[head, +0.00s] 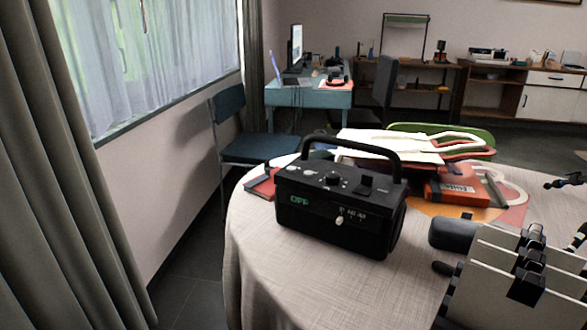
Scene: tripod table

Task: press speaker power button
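The speaker (310,222) is a black box with a carrying handle (352,146) arched over it. It stands upright on the round, cloth-covered table (262,270). Its front shows a green display reading "OFF" (300,200), other small lit marks and a pale knob (339,221). Its top carries a round knob (332,179), small pale marks and a raised black block (367,185). I cannot tell which part is the power button. I make out neither of my grippers in the head view, and nothing touches the speaker.
Papers (390,146), an orange box (458,191) and a green tray (470,132) lie behind the speaker. A dark rounded case (452,234) and pale panels with black clips (480,285) stand to its right. Bare cloth lies in front. A blue chair (262,148) is at the back left.

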